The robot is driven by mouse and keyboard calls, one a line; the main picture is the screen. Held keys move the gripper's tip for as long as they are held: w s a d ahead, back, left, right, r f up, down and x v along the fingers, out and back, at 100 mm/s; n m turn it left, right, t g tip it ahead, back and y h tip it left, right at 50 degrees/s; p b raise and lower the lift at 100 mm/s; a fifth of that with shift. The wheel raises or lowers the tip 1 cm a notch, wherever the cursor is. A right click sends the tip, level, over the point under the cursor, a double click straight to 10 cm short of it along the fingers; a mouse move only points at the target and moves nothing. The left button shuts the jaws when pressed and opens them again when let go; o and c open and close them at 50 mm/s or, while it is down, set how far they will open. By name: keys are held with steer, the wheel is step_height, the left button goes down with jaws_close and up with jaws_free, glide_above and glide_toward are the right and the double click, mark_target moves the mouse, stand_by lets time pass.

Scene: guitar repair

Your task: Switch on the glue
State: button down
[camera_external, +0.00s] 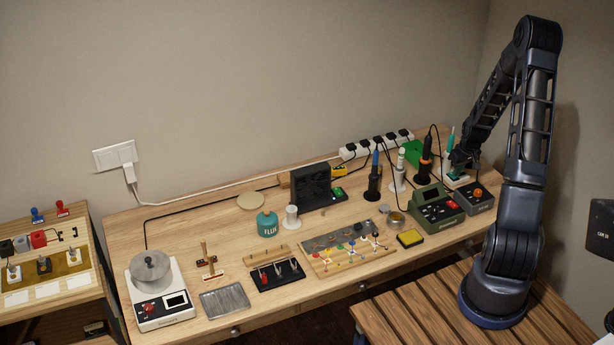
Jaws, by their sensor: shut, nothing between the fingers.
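My gripper (463,163) is at the back right of the workbench, at the end of my downward-reaching arm. It is shut, with nothing seen between its fingers. It is just above or beside a white and green base (457,180), and I cannot tell if it touches. A teal-tipped tool (451,140) stands upright just left of the gripper; its lower part is partly hidden. No thing is readable as labelled glue.
A grey box with an orange-red knob (477,194) and a green control station (437,206) stand close in front of the gripper. Upright tools (426,158) with cables crowd its left. A power strip (377,144) lies behind. Bare wood (190,217) shows at the bench's left middle.

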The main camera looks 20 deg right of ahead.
steer(key=shift+f, duration=0.2)
steer(key=shift+s+f, duration=0.2)
steer(key=shift+f, duration=0.15)
steer(key=shift+r, duration=0.1)
steer(key=shift+w+r, duration=0.1)
steer(key=shift+w, duration=0.15)
steer(key=shift+w+r, duration=0.25)
steer(key=shift+w, duration=0.3)
